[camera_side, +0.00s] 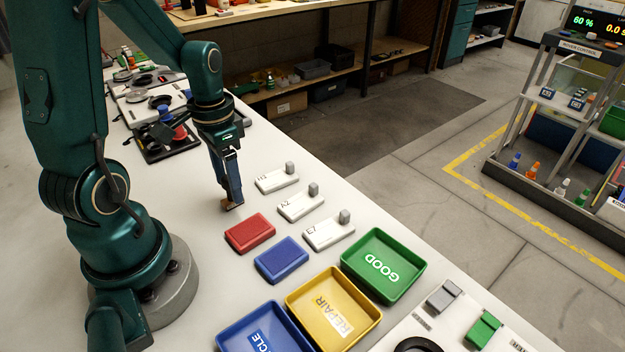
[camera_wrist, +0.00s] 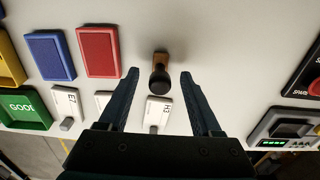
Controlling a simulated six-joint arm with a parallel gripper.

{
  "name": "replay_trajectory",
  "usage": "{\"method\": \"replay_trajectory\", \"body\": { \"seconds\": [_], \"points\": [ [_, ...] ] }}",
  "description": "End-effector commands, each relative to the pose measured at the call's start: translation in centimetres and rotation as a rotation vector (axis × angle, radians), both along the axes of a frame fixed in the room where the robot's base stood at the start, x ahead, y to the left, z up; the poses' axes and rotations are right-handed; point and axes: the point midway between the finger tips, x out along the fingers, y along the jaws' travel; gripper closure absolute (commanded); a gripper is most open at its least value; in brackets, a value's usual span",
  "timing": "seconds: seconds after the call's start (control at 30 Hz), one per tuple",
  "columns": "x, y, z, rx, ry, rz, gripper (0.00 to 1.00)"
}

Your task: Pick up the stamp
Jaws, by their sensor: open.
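The stamp (camera_wrist: 160,78) shows in the wrist view with a dark round knob and a brown wooden part, on the white bench. It lies between and slightly beyond the two fingertips. My gripper (camera_wrist: 160,73) is open, with one finger on each side of the stamp and gaps on both sides. In the side view my gripper (camera_side: 233,205) points down at the bench near the white blocks. A small brown part of the stamp (camera_side: 229,206) shows at its tips there; the rest is hidden by the fingers.
A red pad (camera_side: 250,232) and a blue pad (camera_side: 281,260) lie close by. Green (camera_side: 384,264), yellow (camera_side: 333,308) and blue (camera_side: 264,329) trays sit at the front. Bench left of the pads is clear.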

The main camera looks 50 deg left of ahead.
Motion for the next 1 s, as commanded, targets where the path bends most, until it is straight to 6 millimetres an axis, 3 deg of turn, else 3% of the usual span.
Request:
{"method": "replay_trajectory", "body": {
  "seconds": [0.23,0.6,0.63,0.7,0.8,1.0],
  "points": [
    [-0.1,-0.1,-2.4,-0.002,0.004,0.000,0.34],
    [0.0,0.0,-2.9,0.000,0.000,0.000,0.34],
    [0.0,0.0,-2.9,0.000,0.000,0.000,0.42],
    [0.0,0.0,-2.9,0.000,0.000,0.000,0.69],
    [0.0,0.0,-2.9,0.000,0.000,0.000,1.00],
    [0.0,0.0,-2.9,0.000,0.000,0.000,1.00]
  ]
}}
